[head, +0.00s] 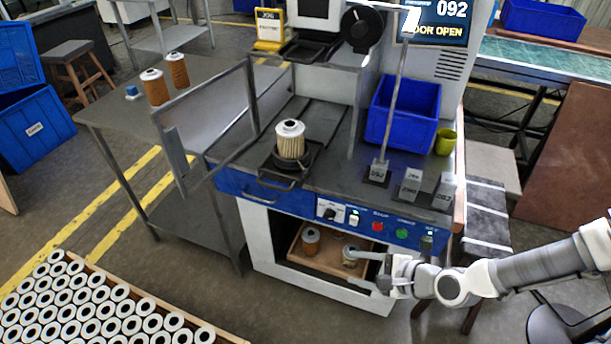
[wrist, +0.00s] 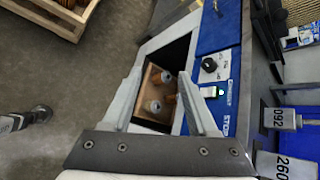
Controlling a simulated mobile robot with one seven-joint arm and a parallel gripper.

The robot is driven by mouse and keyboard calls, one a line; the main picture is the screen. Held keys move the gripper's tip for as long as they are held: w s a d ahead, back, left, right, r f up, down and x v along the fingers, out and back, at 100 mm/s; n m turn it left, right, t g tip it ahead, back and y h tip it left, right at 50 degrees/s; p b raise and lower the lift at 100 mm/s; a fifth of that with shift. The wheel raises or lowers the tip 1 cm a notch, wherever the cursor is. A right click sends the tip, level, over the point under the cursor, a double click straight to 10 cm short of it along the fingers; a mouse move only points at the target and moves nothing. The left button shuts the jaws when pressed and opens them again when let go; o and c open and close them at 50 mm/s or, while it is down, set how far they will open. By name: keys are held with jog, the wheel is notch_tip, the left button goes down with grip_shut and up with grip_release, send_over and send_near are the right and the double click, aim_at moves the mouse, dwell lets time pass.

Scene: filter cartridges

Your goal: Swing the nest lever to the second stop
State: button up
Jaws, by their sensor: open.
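In the head view, a cream pleated cartridge (head: 290,141) with a white cap stands upright in the dark nest (head: 308,158) on the machine's bench. A curved grey handle (head: 268,184) sticks out at the front of the nest. I cannot tell if this is the nest lever or at which stop it stands. A tall thin metal rod (head: 396,105) rises from near the numbered blocks. My gripper (head: 355,267) is open and empty, in front of the machine's lower opening, below and right of the nest.
A wooden box (head: 330,262) with cartridges sits in the lower opening. Several numbered blocks (head: 410,187), a blue bin (head: 403,112) and a yellow-green cup (head: 446,141) stand right of the nest. An open framed door (head: 215,115) stands to the left. Control buttons (head: 377,227) line the front panel.

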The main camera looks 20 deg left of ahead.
jog(key=w+a+r+m+t+y+b, duration=0.1)
jog(key=w+a+r+m+t+y, duration=0.2)
jog(key=a+r+m+y, duration=0.15)
jog(key=m+t, duration=0.4)
jog(key=m, duration=0.1)
send_near(309, 176)
jog(key=b+x, duration=0.1)
jog(key=x, duration=1)
jog(key=shift+w, duration=0.1)
grip_shut()
dwell(1.0)
